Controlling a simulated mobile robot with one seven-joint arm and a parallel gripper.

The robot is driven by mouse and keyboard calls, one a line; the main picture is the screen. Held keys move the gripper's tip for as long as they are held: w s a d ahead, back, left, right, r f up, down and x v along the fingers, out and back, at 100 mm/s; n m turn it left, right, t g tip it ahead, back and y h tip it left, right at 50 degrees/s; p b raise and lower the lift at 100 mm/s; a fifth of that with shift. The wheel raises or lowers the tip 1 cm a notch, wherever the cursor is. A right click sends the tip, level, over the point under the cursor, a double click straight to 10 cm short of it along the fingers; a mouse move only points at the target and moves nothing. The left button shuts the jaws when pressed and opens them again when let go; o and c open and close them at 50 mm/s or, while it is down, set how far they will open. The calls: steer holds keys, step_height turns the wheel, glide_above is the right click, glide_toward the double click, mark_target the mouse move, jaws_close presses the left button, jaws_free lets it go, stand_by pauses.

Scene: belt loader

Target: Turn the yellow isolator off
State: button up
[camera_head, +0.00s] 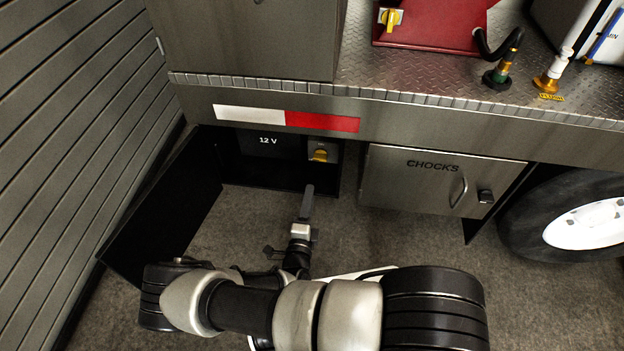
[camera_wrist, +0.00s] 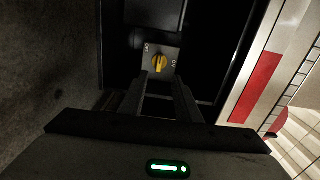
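The yellow isolator (camera_head: 320,155) is a yellow knob on a grey plate inside the open low compartment, right of the "12 V" box. In the wrist view the isolator (camera_wrist: 160,63) sits nearly centred beyond my fingertips, with small labels at its upper left and right that are too small to read surely. Its handle lies roughly along the picture's vertical there. My gripper (camera_head: 307,190) is just in front of the compartment, short of the knob. In the wrist view my gripper (camera_wrist: 161,84) shows its two fingers apart with nothing between them.
The compartment door (camera_head: 165,215) hangs open on the left. A closed "CHOCKS" locker (camera_head: 425,185) and a wheel (camera_head: 585,228) are on the right. Above, a red box (camera_head: 440,25) with another yellow knob (camera_head: 391,18) stands on the deck. Bare floor lies below.

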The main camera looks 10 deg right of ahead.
steer(key=shift+v, duration=1.65)
steer(key=s+d+r+m+g+h, duration=0.25)
steer(key=r+m+g, duration=0.25)
steer(key=r+m, duration=0.4)
steer(key=s+d+r+m+g+h, duration=0.1)
steer(key=d+r+m+g+h, duration=0.15)
steer(key=r+m+g, duration=0.55)
steer(key=s+d+r+m+g+h, duration=0.1)
steer(key=s+d+r+m+g, duration=0.15)
steer(key=r+m, duration=0.65)
steer(key=s+r+m+t+y, duration=0.2)
steer(key=s+r+m+y, duration=0.4)
steer(key=r+m, duration=0.5)
steer(key=s+r+m+t+y, duration=0.2)
steer(key=s+r+m+y, duration=0.4)
steer(key=r+m, duration=0.6)
step_height(320, 180, up, 21)
steer(key=a+m+p, duration=0.1)
steer(key=p, duration=2.2)
steer(key=shift+f+m, duration=0.25)
steer(key=shift+m, duration=0.05)
